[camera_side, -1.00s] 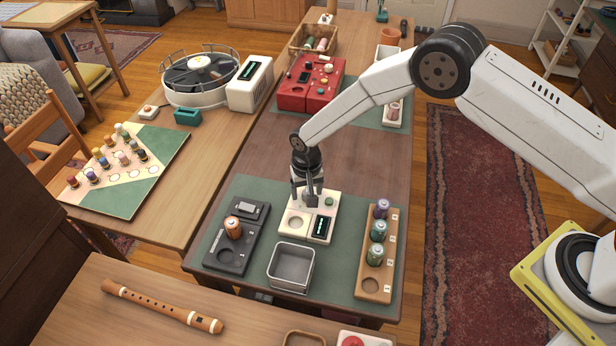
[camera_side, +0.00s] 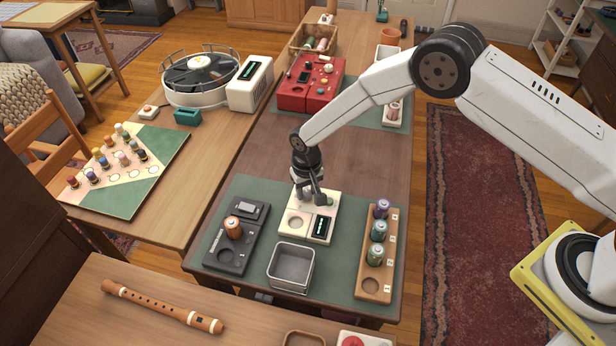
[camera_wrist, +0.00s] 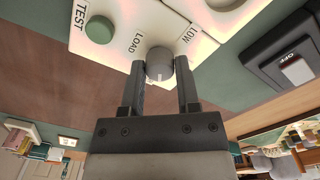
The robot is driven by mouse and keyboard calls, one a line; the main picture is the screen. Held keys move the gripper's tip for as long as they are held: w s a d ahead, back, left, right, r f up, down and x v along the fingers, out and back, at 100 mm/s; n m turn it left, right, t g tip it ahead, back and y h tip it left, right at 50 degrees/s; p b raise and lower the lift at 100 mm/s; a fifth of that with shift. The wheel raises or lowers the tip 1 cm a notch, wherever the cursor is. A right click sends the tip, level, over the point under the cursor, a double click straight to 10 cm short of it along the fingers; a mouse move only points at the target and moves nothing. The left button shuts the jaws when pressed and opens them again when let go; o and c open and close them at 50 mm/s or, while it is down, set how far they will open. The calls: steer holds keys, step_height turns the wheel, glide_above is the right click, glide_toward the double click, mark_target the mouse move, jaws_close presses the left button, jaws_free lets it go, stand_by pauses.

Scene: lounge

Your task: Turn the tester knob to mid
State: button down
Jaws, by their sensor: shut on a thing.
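The tester (camera_side: 290,232) is a cream box with a round well and a dark display with lit green bars, on the near green mat. In the wrist view its panel (camera_wrist: 188,55) carries the words TEST, LOAD and LOW, beside a green button (camera_wrist: 98,29). The grey knob (camera_wrist: 159,62) sits between LOAD and LOW, with a small pale mark on its near edge. My gripper (camera_wrist: 160,68) is shut on the knob, one finger on each side. In the side view my gripper (camera_side: 314,198) is down on the tester's far part and hides the knob.
A metal tin (camera_side: 291,268) stands in front. A wooden rack (camera_side: 371,283) with several cells is at right. A red box (camera_side: 310,95) stands farther back, with bare table between.

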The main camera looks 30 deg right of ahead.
mark_target(307, 193)
steer(key=n, duration=1.1)
steer(key=shift+n, duration=0.4)
steer(key=shift+c, duration=1.6)
jaws_free()
steer(key=shift+r, duration=0.1)
steer(key=shift+r, duration=3.8)
